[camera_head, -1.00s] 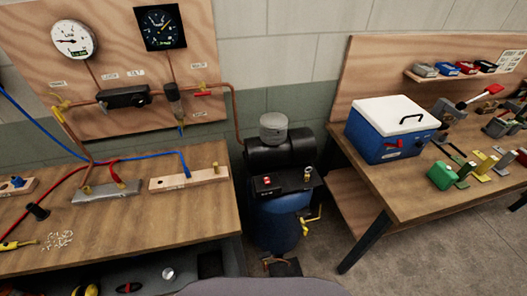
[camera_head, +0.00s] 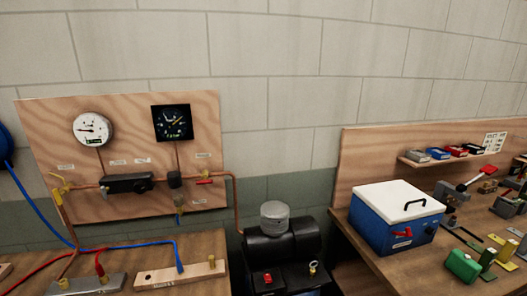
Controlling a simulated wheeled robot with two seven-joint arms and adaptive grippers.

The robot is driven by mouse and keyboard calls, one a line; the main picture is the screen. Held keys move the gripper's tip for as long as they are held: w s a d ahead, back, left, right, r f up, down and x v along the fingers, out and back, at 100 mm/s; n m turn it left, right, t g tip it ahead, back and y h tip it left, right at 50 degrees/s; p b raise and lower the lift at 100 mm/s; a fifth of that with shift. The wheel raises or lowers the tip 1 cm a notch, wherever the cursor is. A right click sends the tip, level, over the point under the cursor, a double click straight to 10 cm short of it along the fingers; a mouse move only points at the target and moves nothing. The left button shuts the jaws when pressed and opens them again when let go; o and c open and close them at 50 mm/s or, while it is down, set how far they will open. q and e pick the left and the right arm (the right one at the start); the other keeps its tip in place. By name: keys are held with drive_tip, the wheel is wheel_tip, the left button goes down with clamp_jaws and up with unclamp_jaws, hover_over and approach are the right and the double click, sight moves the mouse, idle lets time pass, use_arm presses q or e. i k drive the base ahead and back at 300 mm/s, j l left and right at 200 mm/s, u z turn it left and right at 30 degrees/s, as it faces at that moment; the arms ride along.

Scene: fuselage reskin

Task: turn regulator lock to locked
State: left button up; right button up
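A plywood panel (camera_head: 45,130) stands upright at the left behind the workbench. It carries a copper pipe line with a black horizontal block (camera_head: 127,184) that has a round knob at its right end. To its right is a small dark fitting (camera_head: 174,179) with a clear bowl (camera_head: 179,202) hanging below. A round white gauge (camera_head: 93,129) and a square black gauge (camera_head: 171,123) sit above. The regulator lock is too small to tell apart, and its position cannot be read. Neither of my grippers is in view.
A yellow valve handle (camera_head: 62,184) and a red valve handle (camera_head: 204,182) flank the line. Below, the left bench (camera_head: 212,245) holds hoses and fitting blocks. A black compressor (camera_head: 285,244) stands between the benches. A blue box with white lid (camera_head: 397,199) sits on the right bench.

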sight(104, 190)
drive_tip(key=u, duration=1.25)
